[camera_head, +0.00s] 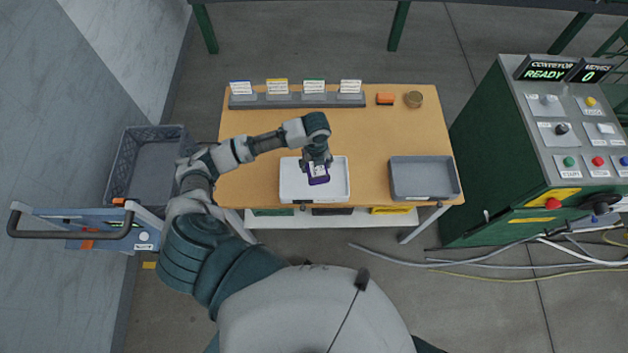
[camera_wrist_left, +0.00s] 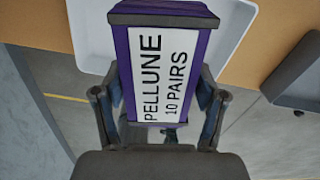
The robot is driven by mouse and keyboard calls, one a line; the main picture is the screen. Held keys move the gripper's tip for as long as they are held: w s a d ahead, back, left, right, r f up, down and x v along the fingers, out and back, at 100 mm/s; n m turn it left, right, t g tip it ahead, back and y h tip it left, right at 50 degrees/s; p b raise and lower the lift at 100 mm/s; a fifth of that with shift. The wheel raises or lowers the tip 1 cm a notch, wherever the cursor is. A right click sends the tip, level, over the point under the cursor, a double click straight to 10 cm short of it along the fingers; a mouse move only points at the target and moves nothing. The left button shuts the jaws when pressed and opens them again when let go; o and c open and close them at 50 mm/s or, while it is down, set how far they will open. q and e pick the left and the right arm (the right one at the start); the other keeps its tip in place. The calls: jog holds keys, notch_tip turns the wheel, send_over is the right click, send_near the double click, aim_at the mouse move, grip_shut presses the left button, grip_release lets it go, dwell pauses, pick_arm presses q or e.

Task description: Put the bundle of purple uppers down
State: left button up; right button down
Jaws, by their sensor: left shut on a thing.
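The bundle of purple uppers (camera_head: 318,174) is a small purple block with a white label. In the left wrist view the bundle (camera_wrist_left: 164,75) reads "PELLUNE 10 PAIRS" and has a dark top edge. My left gripper (camera_head: 317,163) is shut on it, with one finger on each side of it in the wrist view (camera_wrist_left: 160,100). The bundle is over the white tray (camera_head: 338,187) at the table's front edge. I cannot tell whether it touches the tray's floor. My right gripper is not in view.
A grey tray (camera_head: 424,178) lies to the right on the wooden table (camera_head: 370,130). A card rack (camera_head: 296,100), an orange block (camera_head: 385,99) and a round brown object (camera_head: 413,99) stand at the back. A grey crate (camera_head: 152,165) is left, a green control console (camera_head: 520,150) right.

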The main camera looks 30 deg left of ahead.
pick_arm(q)
jog(key=shift+s+a+f+m, duration=0.15)
jog(key=shift+s+a+m, duration=0.05)
jog(key=shift+m, duration=0.5)
jog(key=shift+f+m, duration=0.3)
notch_tip(320, 180, down, 10)
jog(key=shift+r, duration=0.1)
jog(key=o, duration=1.4)
jog(key=shift+s, duration=0.1)
notch_tip(320, 180, up, 12)
jog(key=shift+r, duration=0.1)
